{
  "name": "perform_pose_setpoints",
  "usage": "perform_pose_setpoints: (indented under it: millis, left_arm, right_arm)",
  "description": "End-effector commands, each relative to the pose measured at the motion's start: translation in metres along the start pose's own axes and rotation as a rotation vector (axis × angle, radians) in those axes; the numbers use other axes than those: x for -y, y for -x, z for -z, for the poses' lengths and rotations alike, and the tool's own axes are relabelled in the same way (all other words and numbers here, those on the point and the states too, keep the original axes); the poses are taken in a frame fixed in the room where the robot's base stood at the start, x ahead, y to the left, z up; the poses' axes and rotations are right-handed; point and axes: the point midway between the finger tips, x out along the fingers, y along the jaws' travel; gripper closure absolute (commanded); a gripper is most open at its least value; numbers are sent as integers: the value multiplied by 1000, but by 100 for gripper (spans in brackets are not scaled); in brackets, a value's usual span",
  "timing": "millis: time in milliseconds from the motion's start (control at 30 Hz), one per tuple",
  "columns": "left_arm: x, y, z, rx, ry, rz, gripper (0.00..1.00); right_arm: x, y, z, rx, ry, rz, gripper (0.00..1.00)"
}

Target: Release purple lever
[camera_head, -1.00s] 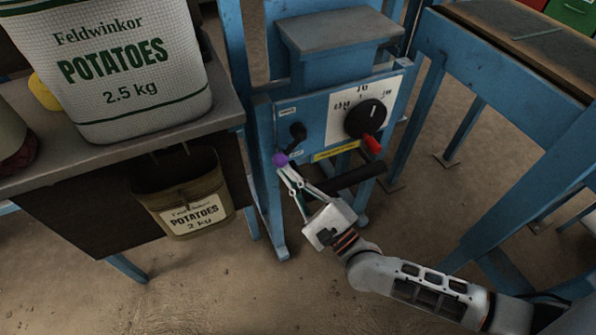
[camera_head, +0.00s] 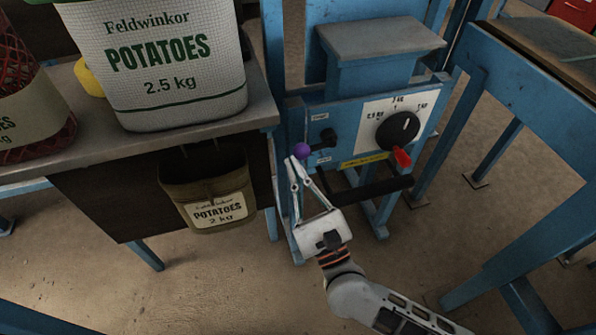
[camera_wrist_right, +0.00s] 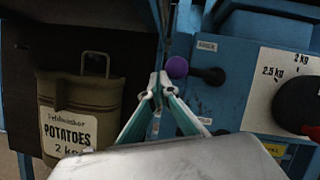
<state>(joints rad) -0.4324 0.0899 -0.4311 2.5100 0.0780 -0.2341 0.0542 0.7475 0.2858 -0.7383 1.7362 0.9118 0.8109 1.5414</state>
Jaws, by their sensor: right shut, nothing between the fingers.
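The purple lever knob (camera_head: 302,150) sits at the end of a black lever arm (camera_head: 324,141) on the front panel of the blue machine. The lever points to the left. My right gripper (camera_head: 296,162) is shut and empty, its fingertips just below and left of the knob. In the right wrist view the purple knob (camera_wrist_right: 177,67) shows just right of the closed fingertips (camera_wrist_right: 158,78). I cannot tell whether they touch it. My left gripper is not in view.
The panel also has a black dial (camera_head: 398,131) with a red pointer and a black bar (camera_head: 372,189) below. A green-brown potato bin (camera_head: 207,186) hangs left of the gripper. A potato sack (camera_head: 155,62) stands on the table above. Blue frame legs stand at right.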

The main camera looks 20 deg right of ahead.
Motion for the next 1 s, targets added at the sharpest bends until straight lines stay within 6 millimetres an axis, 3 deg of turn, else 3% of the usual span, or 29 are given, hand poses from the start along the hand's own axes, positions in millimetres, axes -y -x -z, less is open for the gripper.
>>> perform_pose_setpoints:
  millis: [767, 1000]
  left_arm:
    - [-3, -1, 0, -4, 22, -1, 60]
    - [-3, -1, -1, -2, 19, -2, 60]
  right_arm:
    - [1, -2, -6, 0, -64, 27, 100]
    - [0, 17, -4, -3, -63, 25, 100]
